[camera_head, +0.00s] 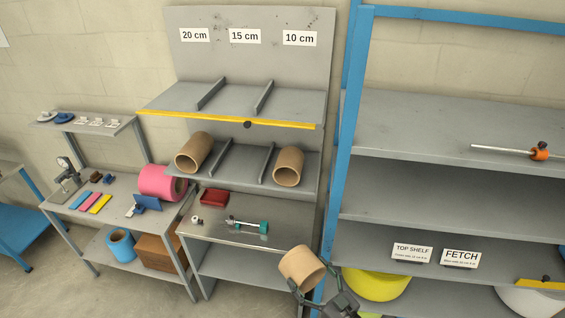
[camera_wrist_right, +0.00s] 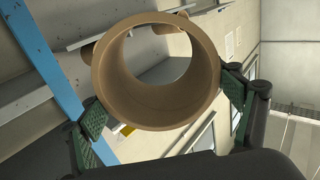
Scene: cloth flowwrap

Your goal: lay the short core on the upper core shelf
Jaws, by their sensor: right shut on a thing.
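The short core (camera_head: 301,268) is a brown cardboard tube. My right gripper (camera_head: 325,290) is shut on it, low in front of the shelf unit in the head view. In the right wrist view the core (camera_wrist_right: 155,112) shows end-on, with the green finger pads of my right gripper (camera_wrist_right: 165,110) on both sides of it. The upper core shelf (camera_head: 235,103) has a yellow front edge, two dividers and no core on it. Signs above it read 20 cm, 15 cm and 10 cm (camera_head: 300,38). My left gripper is not in view.
The lower core shelf (camera_head: 236,175) holds a brown core (camera_head: 194,152) at left and another (camera_head: 288,167) at right. A blue upright (camera_head: 345,150) of the right-hand rack stands close to the held core. A teal-ended tool (camera_head: 247,224) and a red item (camera_head: 214,197) lie on the counter below.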

